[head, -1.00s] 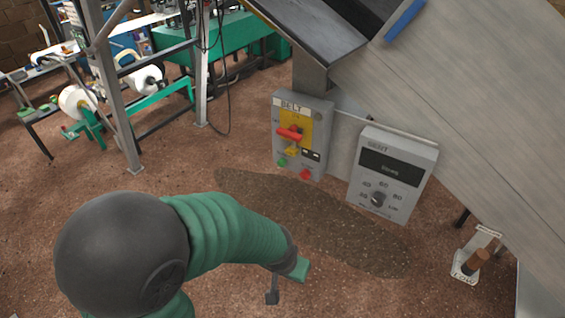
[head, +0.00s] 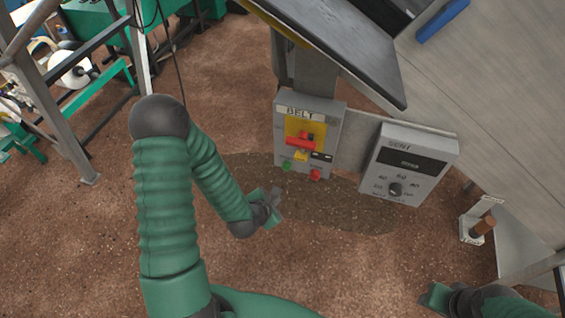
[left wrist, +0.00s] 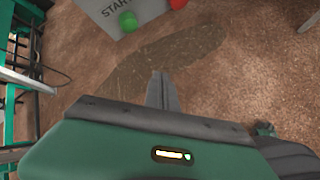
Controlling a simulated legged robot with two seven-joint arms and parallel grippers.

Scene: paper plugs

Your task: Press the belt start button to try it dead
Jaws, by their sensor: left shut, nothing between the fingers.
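The grey BELT box (head: 334,112) hangs under the machine, with a red handle (head: 300,142) on a yellow plate and a small yellow piece below it. A green button (head: 287,167) is at its lower left and a red button (head: 315,174) at its lower right. My left gripper (head: 277,198) is shut and empty, below the green button and apart from it. In the left wrist view the green button (left wrist: 128,21) is at the top, by a partly cut-off START label, beyond the shut fingers (left wrist: 163,88). My right gripper (head: 428,299) is at the lower right; its fingers are unclear.
A second grey box (head: 447,150) with a dial and dark display is right of the BELT box. A sloping metal panel (head: 510,100) overhangs the right side. A small stand with a brown handle (head: 484,227) is at the right. Open floor lies below the boxes.

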